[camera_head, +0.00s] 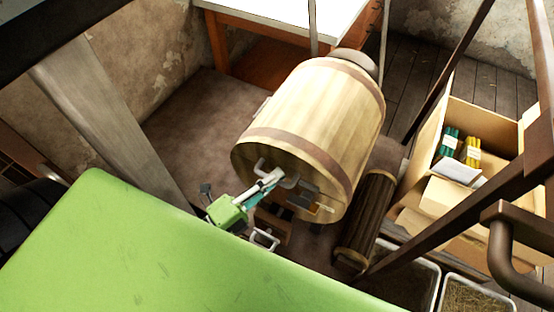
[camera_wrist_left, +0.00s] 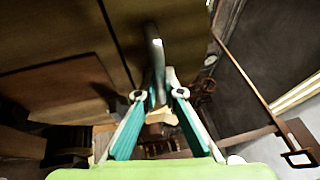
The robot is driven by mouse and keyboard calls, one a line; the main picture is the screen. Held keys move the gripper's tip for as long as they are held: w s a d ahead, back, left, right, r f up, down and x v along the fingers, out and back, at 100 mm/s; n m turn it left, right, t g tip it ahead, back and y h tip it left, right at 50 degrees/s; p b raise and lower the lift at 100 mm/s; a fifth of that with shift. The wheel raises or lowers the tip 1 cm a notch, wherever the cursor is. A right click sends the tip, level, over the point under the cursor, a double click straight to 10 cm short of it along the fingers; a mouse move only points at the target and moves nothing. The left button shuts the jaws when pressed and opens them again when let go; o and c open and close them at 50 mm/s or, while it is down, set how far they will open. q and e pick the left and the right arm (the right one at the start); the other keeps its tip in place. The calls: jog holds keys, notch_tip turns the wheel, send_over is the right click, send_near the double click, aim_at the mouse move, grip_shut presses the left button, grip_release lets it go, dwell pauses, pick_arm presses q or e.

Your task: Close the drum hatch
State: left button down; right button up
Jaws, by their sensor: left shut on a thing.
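The wooden drum (camera_head: 310,125) lies tilted in the middle of the head view, with brown bands round it and its flat end towards me. My left gripper (camera_head: 272,181) is at that end, shut on a grey metal handle (camera_head: 290,183). In the left wrist view the handle (camera_wrist_left: 154,55) runs between the fingertips of the left gripper (camera_wrist_left: 160,93). Dark and pale parts show low on the drum end beside the gripper. The hatch's outline is partly hidden, and I cannot tell how far open it is. My right gripper is not in view.
A cardboard box (camera_head: 442,115) with green and yellow bundles stands at the right. A dark ribbed roller (camera_head: 365,218) lies beside the drum. A white-topped table (camera_head: 290,14) is behind. Brown metal bars (camera_head: 450,225) cross the right side.

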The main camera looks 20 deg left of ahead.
pick_arm(q)
jog(key=shift+f, duration=0.25)
jog(key=shift+f, duration=0.1)
jog(key=c, duration=2.1)
grip_release()
jog(key=shift+c, duration=0.2)
jog(key=v, duration=1.2)
